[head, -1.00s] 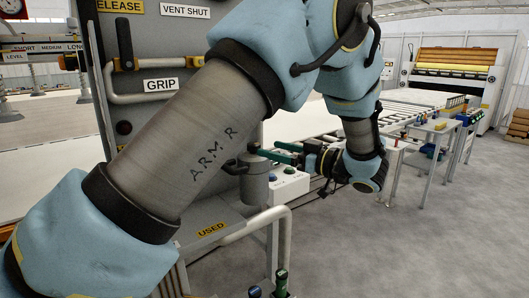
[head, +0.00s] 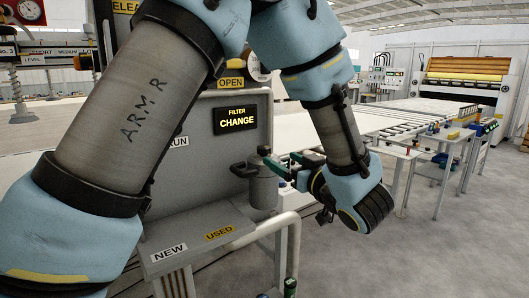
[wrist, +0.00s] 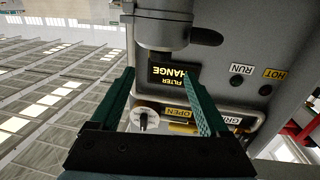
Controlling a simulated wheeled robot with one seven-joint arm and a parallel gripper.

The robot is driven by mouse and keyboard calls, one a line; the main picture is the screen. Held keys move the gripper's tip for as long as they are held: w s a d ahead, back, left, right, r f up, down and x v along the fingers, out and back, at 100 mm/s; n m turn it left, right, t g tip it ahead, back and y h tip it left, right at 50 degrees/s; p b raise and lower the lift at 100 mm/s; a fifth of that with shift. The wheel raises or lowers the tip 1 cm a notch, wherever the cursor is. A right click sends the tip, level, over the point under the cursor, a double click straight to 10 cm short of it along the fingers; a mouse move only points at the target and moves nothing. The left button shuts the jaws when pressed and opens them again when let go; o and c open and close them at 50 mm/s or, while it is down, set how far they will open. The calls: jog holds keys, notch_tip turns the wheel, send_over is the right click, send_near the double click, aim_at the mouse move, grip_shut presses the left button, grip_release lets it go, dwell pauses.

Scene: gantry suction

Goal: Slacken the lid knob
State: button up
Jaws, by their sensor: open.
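A grey canister (head: 263,190) stands at the panel's right edge, with a small dark knob (head: 264,150) on top and a black side handle (head: 243,168) pointing left. My gripper (head: 280,165) is open, its green fingers close to the canister's right upper side. In the wrist view the canister (wrist: 160,38) appears upside down at the top, beyond and between the open fingertips (wrist: 160,74), with its black handle (wrist: 207,37) to the right. Nothing is held. I cannot tell whether a finger touches the canister.
The lit FILTER CHANGE sign (head: 236,121) is on the panel behind the canister. A ledge labelled NEW and USED (head: 205,238) lies below left. A pale pipe rail (head: 277,229) runs below the canister. Open floor (head: 400,250) lies to the right.

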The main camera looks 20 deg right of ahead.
aim_at(267, 150)
jog(key=w+p, duration=0.1)
jog(key=w, duration=0.2)
jog(key=w+p, duration=0.1)
jog(key=w, duration=0.4)
jog(key=shift+w+a+r+p, duration=0.15)
jog(key=shift+w+a+p, duration=0.15)
jog(key=shift+p, duration=0.1)
jog(key=shift+w, duration=0.8)
grip_shut()
